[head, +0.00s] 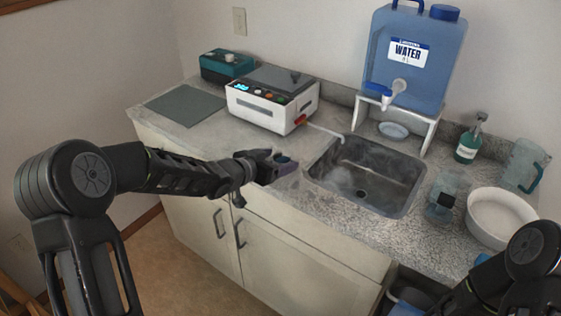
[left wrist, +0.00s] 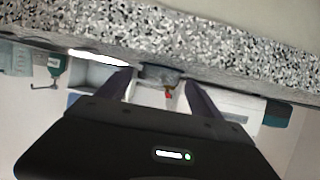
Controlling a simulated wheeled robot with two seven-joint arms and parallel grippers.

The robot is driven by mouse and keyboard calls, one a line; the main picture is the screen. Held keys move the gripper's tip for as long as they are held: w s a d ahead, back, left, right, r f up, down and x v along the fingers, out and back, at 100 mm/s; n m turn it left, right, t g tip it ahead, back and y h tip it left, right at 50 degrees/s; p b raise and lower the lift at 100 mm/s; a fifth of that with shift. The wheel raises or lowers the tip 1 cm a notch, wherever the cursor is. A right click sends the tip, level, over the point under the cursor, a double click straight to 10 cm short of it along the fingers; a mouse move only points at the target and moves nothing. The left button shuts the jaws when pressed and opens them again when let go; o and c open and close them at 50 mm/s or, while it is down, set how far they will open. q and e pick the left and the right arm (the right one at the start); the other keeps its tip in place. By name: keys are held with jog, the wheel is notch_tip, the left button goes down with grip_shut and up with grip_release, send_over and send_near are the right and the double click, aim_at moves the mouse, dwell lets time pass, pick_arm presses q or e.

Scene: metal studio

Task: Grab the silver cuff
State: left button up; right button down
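My left gripper (head: 278,163) is at the front edge of the counter, left of the sink. In the left wrist view its two fingers (left wrist: 160,90) stand apart, with nothing clearly held between them. That view shows the scene upside down. Beyond the fingertips, a small grey shape (left wrist: 160,74) appears against the speckled counter; I cannot tell whether it is the silver cuff. I make out no silver cuff for sure in the head view, where the gripper covers part of the counter edge. My right arm shows at the lower right, but its gripper is not visible.
The metal sink (head: 375,172) is right of my left gripper. A white device (head: 268,108) stands behind it, a blue water jug (head: 410,70) on a white stand at the back. A white bowl (head: 500,216) is at right. A grey mat (head: 185,104) lies bare at left.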

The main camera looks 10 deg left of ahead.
pick_arm(q)
jog(key=c, duration=1.4)
notch_tip(320, 180, up, 10)
jog(key=p, duration=0.3)
